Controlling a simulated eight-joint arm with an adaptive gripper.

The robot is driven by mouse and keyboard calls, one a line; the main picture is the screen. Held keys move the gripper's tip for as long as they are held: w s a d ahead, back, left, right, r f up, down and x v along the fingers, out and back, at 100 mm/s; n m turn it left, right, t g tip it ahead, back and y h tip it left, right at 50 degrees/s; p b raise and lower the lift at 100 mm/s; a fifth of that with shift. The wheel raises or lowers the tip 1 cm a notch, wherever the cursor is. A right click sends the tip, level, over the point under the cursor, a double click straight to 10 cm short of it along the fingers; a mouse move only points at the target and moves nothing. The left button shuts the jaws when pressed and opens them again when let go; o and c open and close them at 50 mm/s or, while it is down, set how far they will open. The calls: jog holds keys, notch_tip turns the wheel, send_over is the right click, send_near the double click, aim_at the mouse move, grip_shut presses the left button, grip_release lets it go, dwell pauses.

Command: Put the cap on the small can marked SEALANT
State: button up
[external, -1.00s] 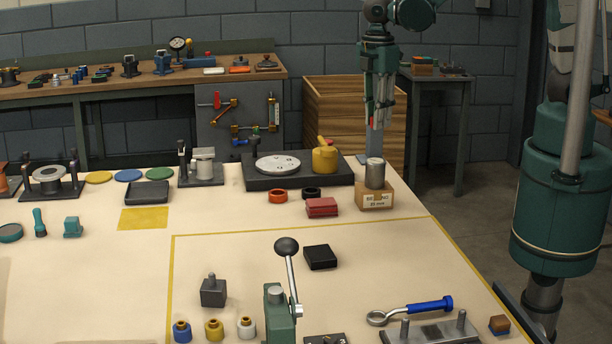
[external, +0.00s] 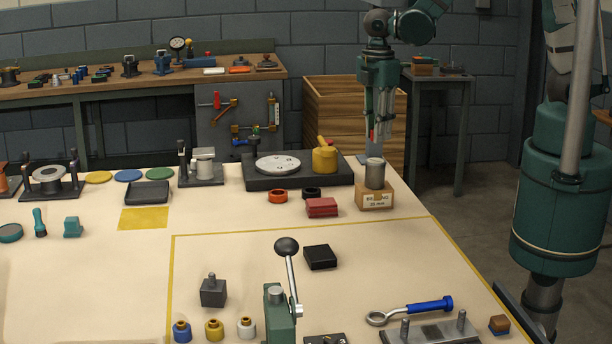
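I cannot make out the word SEALANT on anything, and I cannot tell which piece is its cap. Small round containers in blue (external: 182,331), yellow (external: 214,330) and white (external: 246,328) stand in a row at the front, each with a brass-coloured top. A grey metal cylinder (external: 375,173) stands upright on a labelled cardboard box (external: 375,197) at the table's back right. My gripper (external: 377,138) points down at the back right, above the cylinder in the picture. Its fingers are too small to judge their gap, and I see nothing clearly held.
A black plate (external: 258,181) carries a pale disc (external: 278,164) and a yellow pot (external: 325,158) left of the box. Red blocks (external: 321,207) lie in front. A lever press (external: 281,310) stands at the front. The middle of the table is mostly clear.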

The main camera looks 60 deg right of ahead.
aim_at(375, 161)
jog(key=shift+f, duration=0.9)
jog(key=shift+f, duration=2.05)
jog(key=shift+f+b, duration=0.15)
jog(key=shift+b, duration=0.15)
jog(key=o, duration=0.7)
jog(key=shift+c, duration=0.2)
jog(key=shift+r+p, duration=0.45)
jog(key=shift+r, duration=5.7)
